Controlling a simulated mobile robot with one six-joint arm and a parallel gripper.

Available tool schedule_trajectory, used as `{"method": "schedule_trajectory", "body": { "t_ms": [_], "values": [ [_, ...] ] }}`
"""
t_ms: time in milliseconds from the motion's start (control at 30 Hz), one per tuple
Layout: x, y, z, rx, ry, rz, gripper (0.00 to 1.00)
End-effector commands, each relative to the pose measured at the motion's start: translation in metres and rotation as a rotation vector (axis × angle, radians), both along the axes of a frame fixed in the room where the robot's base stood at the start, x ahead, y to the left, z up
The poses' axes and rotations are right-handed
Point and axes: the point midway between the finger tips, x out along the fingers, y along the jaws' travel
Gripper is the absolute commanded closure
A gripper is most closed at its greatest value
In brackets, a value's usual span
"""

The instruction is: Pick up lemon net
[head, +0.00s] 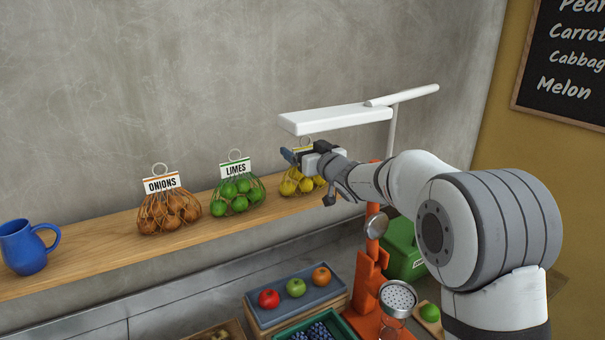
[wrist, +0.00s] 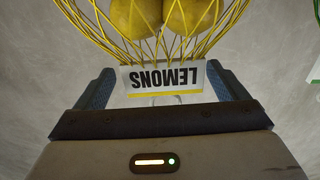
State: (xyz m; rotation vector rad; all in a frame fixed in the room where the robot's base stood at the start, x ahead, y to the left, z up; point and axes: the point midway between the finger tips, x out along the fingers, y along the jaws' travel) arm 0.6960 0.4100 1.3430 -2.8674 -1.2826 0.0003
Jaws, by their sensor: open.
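The lemon net (head: 300,183) sits on the wooden shelf, a yellow mesh with lemons inside. In the wrist view the lemon net (wrist: 160,20) hangs upside down in the picture, with its white LEMONS label (wrist: 163,78) near the jaws. My gripper (head: 300,155) is at the top of the net and partly hides its label in the head view. In the wrist view my gripper (wrist: 163,90) is open, with one blue-grey finger on each side of the label. I cannot tell whether the fingers touch it.
A lime net (head: 236,195) and an onion net (head: 168,212) stand to the left on the shelf (head: 105,245). A blue mug (head: 22,248) is at the far left. A white lamp (head: 335,118) overhangs my gripper. The orange juicer (head: 370,270) stands below my arm.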

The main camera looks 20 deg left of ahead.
Motion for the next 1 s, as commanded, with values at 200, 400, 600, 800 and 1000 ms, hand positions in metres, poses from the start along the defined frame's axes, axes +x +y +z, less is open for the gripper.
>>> {"method": "schedule_trajectory", "body": {
  "t_ms": [200, 400, 600, 800, 1000],
  "values": [
    [0.004, 0.014, 0.000, -0.001, 0.001, 0.001, 0.07],
    [0.002, 0.016, 0.000, -0.001, 0.001, 0.005, 0.09],
    [0.002, 0.017, 0.000, -0.001, 0.001, 0.006, 0.25],
    [0.002, 0.017, 0.000, 0.000, 0.000, 0.006, 0.42],
    [0.001, 0.018, 0.000, 0.000, 0.000, 0.007, 0.58]
  ]
}}
